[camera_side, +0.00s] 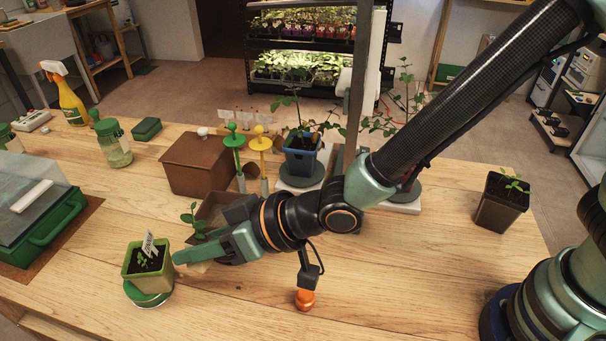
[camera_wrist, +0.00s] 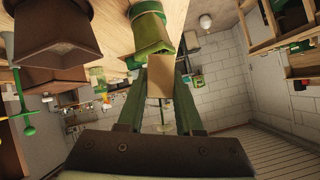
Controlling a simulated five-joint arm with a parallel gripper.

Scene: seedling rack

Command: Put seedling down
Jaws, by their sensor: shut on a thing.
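My gripper (camera_side: 186,258) is low over the front left of the table, shut on a small tan block (camera_side: 198,267). A leafy green seedling (camera_side: 194,219) rises just above the fingers, apparently from this block; the fingers hide the join. In the wrist view the block (camera_wrist: 160,76) sits between the green fingertips (camera_wrist: 161,88), and that picture is upside down. I cannot tell whether the block touches the wood. A green pot (camera_side: 136,262) with dark soil, small sprouts and a white label stands just left of the fingertips, on a round green base (camera_side: 149,297).
A brown open container (camera_side: 212,208) lies behind my gripper, with a brown box (camera_side: 196,166) beyond. Yellow and green stakes stand nearby. A blue pot (camera_side: 302,160) and a dark pot (camera_side: 501,205) are farther right.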

